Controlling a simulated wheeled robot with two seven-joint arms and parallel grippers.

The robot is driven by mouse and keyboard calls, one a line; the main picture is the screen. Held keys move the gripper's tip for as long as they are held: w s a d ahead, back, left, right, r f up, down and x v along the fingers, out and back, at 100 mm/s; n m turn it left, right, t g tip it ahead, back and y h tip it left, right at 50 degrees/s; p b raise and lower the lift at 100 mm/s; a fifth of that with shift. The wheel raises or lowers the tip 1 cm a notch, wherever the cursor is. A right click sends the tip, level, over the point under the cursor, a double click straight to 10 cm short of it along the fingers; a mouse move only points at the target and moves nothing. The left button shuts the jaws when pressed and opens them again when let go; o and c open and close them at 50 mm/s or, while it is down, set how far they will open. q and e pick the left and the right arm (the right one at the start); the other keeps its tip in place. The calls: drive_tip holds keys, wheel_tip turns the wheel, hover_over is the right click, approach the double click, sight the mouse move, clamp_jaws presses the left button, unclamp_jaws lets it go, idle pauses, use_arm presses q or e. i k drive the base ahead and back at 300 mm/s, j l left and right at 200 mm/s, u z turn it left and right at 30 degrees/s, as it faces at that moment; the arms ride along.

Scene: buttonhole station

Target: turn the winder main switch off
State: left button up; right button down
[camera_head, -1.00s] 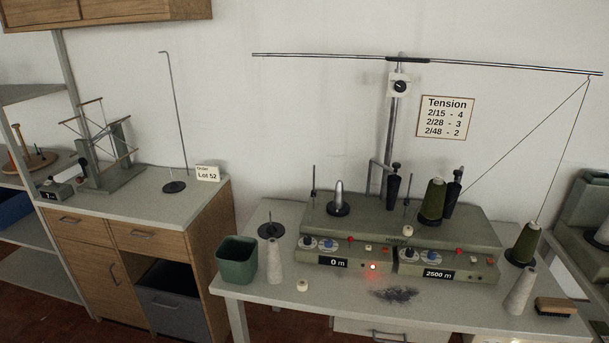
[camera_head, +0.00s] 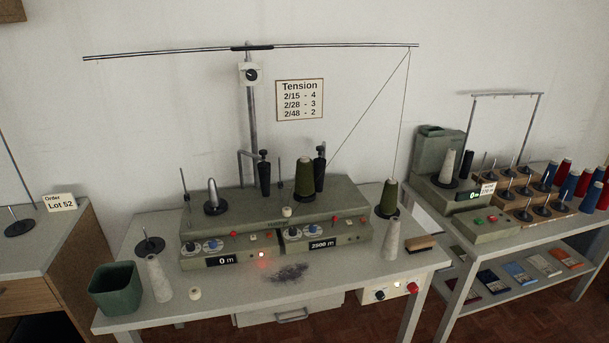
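The green-grey winder (camera_head: 345,198) stands on a light table, with two front panels of dials and buttons. Its left display (camera_head: 221,261) reads 0 m and its right display (camera_head: 322,244) reads 2500 m. A small red lamp (camera_head: 262,254) glows between the panels. A pale switch box (camera_head: 396,289) hangs under the table's right front edge. It carries a dark round knob (camera_head: 379,295) and a red button (camera_head: 412,287); the knob's setting is too small to read. Neither gripper is in view.
On the table (camera_head: 215,293) are a green bin (camera_head: 116,289), grey cones, a brush (camera_head: 421,243) and dark lint (camera_head: 288,273). A drawer (camera_head: 290,312) hangs left of the switch box. A second table with another machine (camera_head: 440,195) stands right. Floor shows between the tables.

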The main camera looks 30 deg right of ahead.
sight(412, 287)
drive_tip(key=k+l+z, duration=0.1)
drive_tip(key=z, duration=1.35)
drive_tip(key=k+l, duration=0.05)
